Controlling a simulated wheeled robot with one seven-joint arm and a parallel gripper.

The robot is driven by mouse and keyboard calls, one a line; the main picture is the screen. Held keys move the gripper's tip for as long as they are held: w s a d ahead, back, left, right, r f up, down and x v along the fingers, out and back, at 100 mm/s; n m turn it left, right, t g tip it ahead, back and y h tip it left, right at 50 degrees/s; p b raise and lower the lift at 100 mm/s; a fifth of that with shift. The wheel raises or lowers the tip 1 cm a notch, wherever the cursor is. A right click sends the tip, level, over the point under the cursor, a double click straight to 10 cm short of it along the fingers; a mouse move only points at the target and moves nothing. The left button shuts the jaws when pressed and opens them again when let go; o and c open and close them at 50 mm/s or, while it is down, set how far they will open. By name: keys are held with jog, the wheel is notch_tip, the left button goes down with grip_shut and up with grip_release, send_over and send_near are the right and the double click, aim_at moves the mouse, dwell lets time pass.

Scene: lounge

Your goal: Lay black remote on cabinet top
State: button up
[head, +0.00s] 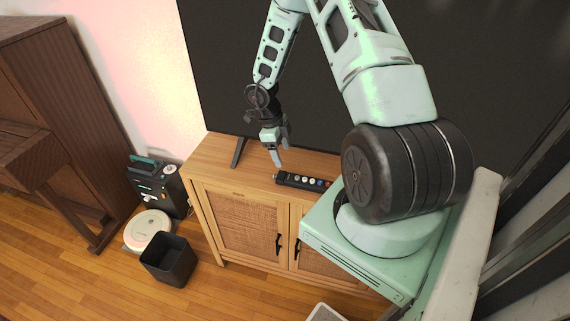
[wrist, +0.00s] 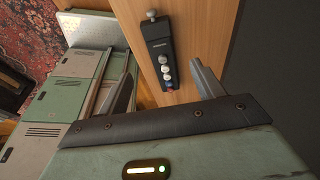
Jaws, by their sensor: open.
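The black remote (head: 302,181), a long dark bar with coloured and pale buttons, lies flat on the wooden cabinet top (head: 222,158). In the wrist view the remote (wrist: 157,48) lies lengthwise ahead of my fingers, its lower end between them in the picture. My gripper (head: 277,158) is open and empty, just left of the remote in the head view and seemingly a little above the top. Both fingers of my gripper (wrist: 162,72) show apart in the wrist view. My arm and base hide the cabinet's right part in the head view.
A large dark TV (head: 225,70) stands on the cabinet behind my gripper, with a foot (head: 238,152) to the left. A black bin (head: 169,260), a white robot vacuum (head: 148,231) and a dark box-shaped device (head: 158,187) are on the floor at left. The cabinet top's left front is bare.

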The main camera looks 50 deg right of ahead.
jog(key=w+a+r+n+t+h, duration=0.1)
jog(key=w+a+r+n+t, duration=0.4)
jog(key=w+a+r+n, duration=0.35)
jog(key=a+r+n+t+y, duration=0.1)
jog(key=a+r+n, duration=0.3)
jog(key=a, duration=0.3)
jog(key=w+a+r+n+t+y, duration=0.1)
jog(key=a+r+n+y, duration=0.15)
jog(key=a, duration=0.55)
jog(key=a+r+n+t+y, duration=0.1)
jog(key=a+r+n, duration=0.3)
jog(key=a, duration=0.3)
jog(key=s+a+r+n+g+y, duration=0.1)
jog(key=s+a+r+n+g, duration=0.15)
jog(key=s+a+n, duration=0.45)
jog(key=s+a+r+n+g+y, duration=0.1)
jog(key=s+a+r+n, duration=0.3)
jog(key=s, duration=0.5)
jog(key=s+d+n+g+h, duration=0.2)
jog(key=s+n+h, duration=0.2)
jog(key=s+n, duration=0.5)
jog(key=s, duration=0.3)
jog(key=shift+s+d, duration=0.4)
